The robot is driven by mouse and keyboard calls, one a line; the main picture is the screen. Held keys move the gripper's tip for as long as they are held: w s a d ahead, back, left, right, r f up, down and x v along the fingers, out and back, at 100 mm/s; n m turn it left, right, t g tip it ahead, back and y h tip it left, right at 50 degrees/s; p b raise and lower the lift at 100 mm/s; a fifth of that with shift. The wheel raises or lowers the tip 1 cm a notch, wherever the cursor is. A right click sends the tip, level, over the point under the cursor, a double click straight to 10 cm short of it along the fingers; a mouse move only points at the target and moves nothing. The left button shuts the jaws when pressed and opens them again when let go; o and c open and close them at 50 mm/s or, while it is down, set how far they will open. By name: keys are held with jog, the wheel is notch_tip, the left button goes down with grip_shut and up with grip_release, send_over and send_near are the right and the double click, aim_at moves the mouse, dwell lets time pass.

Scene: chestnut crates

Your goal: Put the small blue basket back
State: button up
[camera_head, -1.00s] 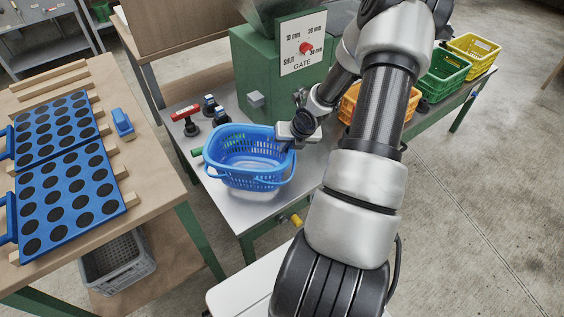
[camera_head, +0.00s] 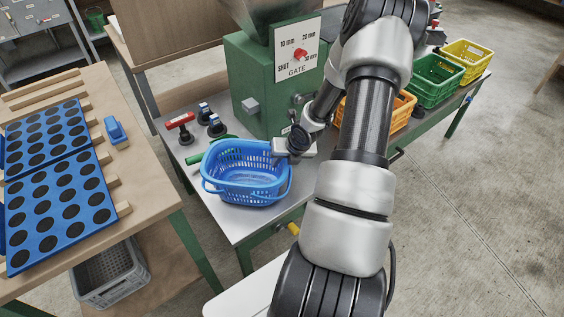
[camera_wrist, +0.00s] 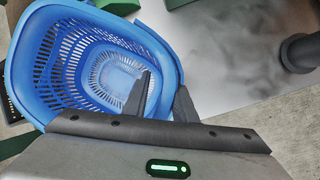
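The small blue basket (camera_head: 245,190) has slotted walls and is over the grey metal table, below the gate box. I cannot tell whether its base touches the tabletop. My gripper (camera_head: 281,158) is at the basket's right rim. In the wrist view the basket (camera_wrist: 35,70) fills the upper left. One finger of my gripper (camera_wrist: 166,88) is inside the basket and the other outside, close together with the rim between them. Where they meet the rim is partly hidden.
The green gate box (camera_head: 250,80) stands behind the basket. Orange (camera_head: 400,112), green (camera_head: 436,80) and yellow (camera_head: 467,60) crates are at the right. Bare tabletop shows in front.

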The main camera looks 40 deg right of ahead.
jog(key=p+v, duration=0.5)
jog(key=v, duration=0.6)
jog(key=shift+s+r+p, duration=0.25)
jog(key=shift+r+p, duration=0.05)
jog(key=shift+r, duration=0.05)
dwell(1.2)
